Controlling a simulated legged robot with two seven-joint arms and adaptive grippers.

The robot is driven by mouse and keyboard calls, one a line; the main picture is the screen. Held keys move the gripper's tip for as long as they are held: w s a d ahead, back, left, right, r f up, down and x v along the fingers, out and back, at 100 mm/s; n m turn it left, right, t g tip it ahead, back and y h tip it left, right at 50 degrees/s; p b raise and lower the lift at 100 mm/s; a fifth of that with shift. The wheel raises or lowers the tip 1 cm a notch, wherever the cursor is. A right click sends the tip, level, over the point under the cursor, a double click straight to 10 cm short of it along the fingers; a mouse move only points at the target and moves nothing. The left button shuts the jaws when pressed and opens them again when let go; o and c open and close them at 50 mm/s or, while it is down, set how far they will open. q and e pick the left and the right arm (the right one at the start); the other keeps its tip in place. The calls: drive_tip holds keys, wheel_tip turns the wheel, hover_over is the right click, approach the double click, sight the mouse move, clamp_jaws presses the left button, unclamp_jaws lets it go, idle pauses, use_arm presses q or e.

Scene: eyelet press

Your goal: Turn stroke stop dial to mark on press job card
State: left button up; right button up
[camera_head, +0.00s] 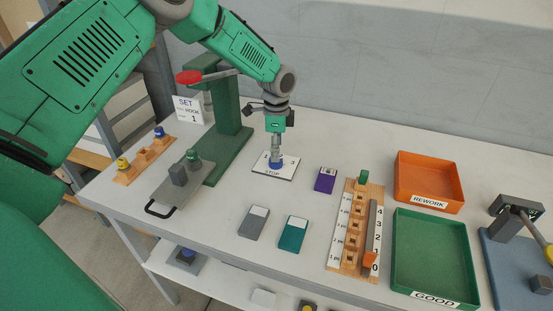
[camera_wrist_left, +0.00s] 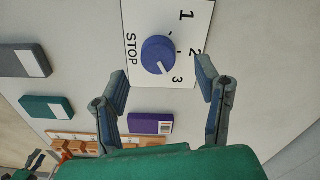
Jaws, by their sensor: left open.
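The blue stroke stop dial (camera_wrist_left: 160,54) sits on a white plate (camera_wrist_left: 138,15) marked STOP, 1, 2 and 3. Its white pointer line is turned toward the 3. In the head view the dial (camera_head: 276,164) is partly hidden under my left gripper (camera_head: 276,152). My left gripper (camera_wrist_left: 162,82) is open, with its fingers apart on either side near the dial; contact cannot be told. The job card (camera_head: 187,109) stands beside the green press (camera_head: 229,112) and reads SET, HOOK and a large 1; its small print is unclear.
A purple box (camera_head: 325,180), a grey box (camera_head: 254,222) and a teal box (camera_head: 293,234) lie near the dial plate. A wooden rack (camera_head: 346,268) with numbered marks stands right of them. An orange REWORK tray (camera_head: 429,204) and a green GOOD tray (camera_head: 434,297) are further right.

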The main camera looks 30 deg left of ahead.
use_arm(q)
wheel_tip(320, 180, down, 4)
drive_tip(key=shift+d+r, duration=0.1)
drive_tip(key=shift+a+f, duration=0.25)
drive_tip(key=shift+f, duration=0.2)
drive_tip(key=shift+d, duration=0.1)
drive_tip(key=c, duration=1.2)
drive_tip(key=shift+o, duration=0.3)
drive_tip(key=shift+r, duration=0.1)
